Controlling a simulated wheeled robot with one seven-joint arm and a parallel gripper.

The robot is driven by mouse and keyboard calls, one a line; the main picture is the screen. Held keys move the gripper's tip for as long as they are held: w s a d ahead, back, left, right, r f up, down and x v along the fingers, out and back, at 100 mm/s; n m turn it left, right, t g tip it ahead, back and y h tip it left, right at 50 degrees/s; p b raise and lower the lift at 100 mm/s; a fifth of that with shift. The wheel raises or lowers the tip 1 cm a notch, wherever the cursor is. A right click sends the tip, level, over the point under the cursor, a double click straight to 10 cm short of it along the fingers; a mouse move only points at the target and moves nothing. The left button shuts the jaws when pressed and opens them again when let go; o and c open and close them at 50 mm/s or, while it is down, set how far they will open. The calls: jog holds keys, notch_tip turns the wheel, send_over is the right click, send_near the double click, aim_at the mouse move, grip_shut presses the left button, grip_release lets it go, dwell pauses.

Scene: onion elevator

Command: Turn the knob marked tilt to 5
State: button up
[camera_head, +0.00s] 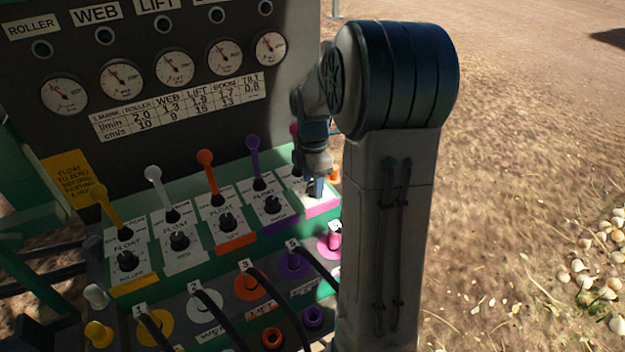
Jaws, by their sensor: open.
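A green control panel (203,262) carries a row of black knobs with coloured sections. The rightmost section, with a magenta front strip (322,208), appears to be the tilt one, judging by the last column of the table above. My gripper (315,187) points down over this section, at or just above its knob. It is open. The tilt knob, its scale and its pointer are hidden by my gripper, so I cannot read its setting or tell whether the fingers touch it.
Knobs with yellow (127,261), white (179,241), orange (227,222) and purple (271,204) sections run to the left. An orange lever (207,170) and a purple lever (254,160) stand behind them. Gauges (175,68) line the black back panel. Open ground lies right.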

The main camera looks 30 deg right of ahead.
jog(key=c, duration=1)
